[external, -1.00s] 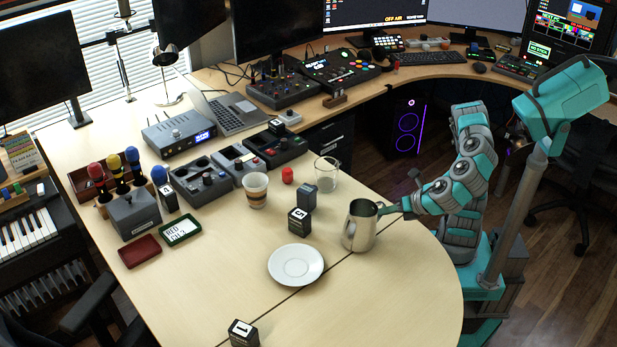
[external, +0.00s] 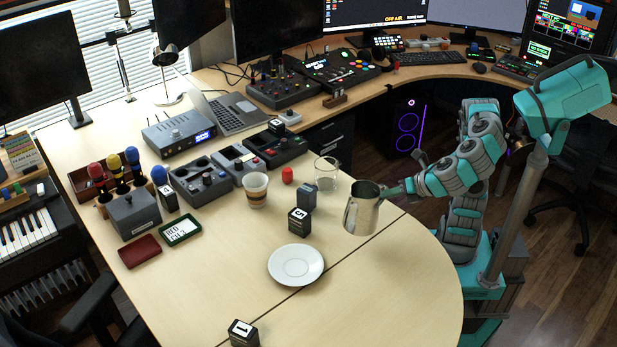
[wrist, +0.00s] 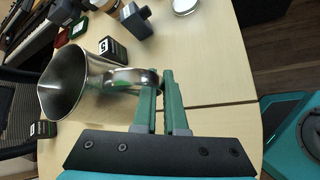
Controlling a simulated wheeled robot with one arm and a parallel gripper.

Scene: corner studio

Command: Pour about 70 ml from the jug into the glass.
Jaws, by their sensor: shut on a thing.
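The jug (external: 361,210) is a shiny steel pitcher. It is held above the table, tilted a little, and it also shows in the wrist view (wrist: 80,82), where its wide mouth faces left. My gripper (external: 400,188) is shut on the jug's handle, and its green fingers show in the wrist view (wrist: 158,90). The glass (external: 326,174) is a clear beaker standing upright on the table, behind and left of the jug. It seems to be at the top of the wrist view (wrist: 184,7), partly cut off. The contents of the jug cannot be seen.
A black numbered block (external: 299,221) and a grey block (external: 307,197) stand left of the jug. A white saucer (external: 296,265), a striped paper cup (external: 255,190) and a red cap (external: 288,175) are nearby. The table's front right is clear.

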